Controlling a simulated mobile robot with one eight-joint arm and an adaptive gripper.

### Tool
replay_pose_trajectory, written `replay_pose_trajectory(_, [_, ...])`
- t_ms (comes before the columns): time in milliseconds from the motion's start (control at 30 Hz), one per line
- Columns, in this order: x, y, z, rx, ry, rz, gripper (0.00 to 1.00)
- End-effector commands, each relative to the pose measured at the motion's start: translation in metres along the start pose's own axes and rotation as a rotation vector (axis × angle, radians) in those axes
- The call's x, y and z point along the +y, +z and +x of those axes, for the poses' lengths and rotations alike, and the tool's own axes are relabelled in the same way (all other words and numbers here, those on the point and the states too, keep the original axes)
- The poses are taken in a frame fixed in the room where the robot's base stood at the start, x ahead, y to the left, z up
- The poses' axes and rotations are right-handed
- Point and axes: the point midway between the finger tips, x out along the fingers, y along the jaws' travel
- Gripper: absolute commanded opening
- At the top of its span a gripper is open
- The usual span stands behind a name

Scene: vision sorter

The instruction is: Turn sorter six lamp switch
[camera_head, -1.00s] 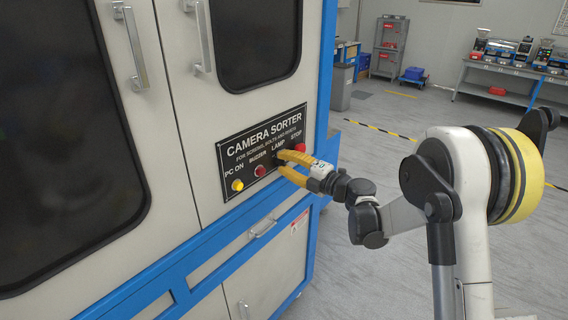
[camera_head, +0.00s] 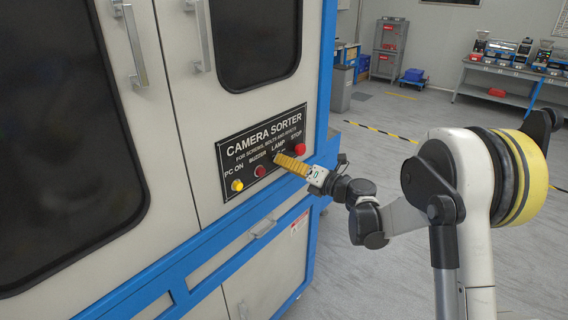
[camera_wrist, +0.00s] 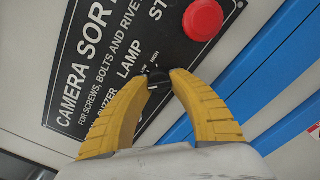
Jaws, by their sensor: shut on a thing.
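The black control panel (camera_head: 262,147) reads CAMERA SORTER and sits on the sorter's white front. The lamp switch (camera_wrist: 158,79) is a small black knob under the word LAMP, with small LOW and HIGH marks beside it in the wrist view. My gripper (camera_wrist: 158,84) has its yellow fingertips on both sides of this knob and is shut on it. In the head view my gripper (camera_head: 279,158) hides the knob. The fingers show there nearly edge-on, one behind the other. No sorter number shows.
A red stop button (camera_wrist: 203,19) is close beside the fingers. A dark red buzzer button (camera_head: 260,171) and a yellow PC ON button (camera_head: 237,185) are to the left. A blue frame edge (camera_head: 322,110) runs right of the panel. The floor (camera_head: 400,125) on the right is open.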

Motion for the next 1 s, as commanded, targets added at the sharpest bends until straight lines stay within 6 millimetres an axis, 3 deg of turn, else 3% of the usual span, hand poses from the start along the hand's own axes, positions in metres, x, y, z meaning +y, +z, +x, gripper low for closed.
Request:
replay_pose_trajectory(567, [0.0001,0.0001,0.0002,0.0,0.0,-0.032,0.0])
replay_pose_trajectory(600, [0.0001,0.0001,0.0001,0.0,0.0,-0.032,0.32])
replay_pose_trajectory(667, [0.0001,0.0001,0.0001,0.0,0.0,-0.032,0.49])
replay_pose_trajectory(1000, [-0.0002,0.0002,-0.0022,0.0,0.0,-0.031,0.49])
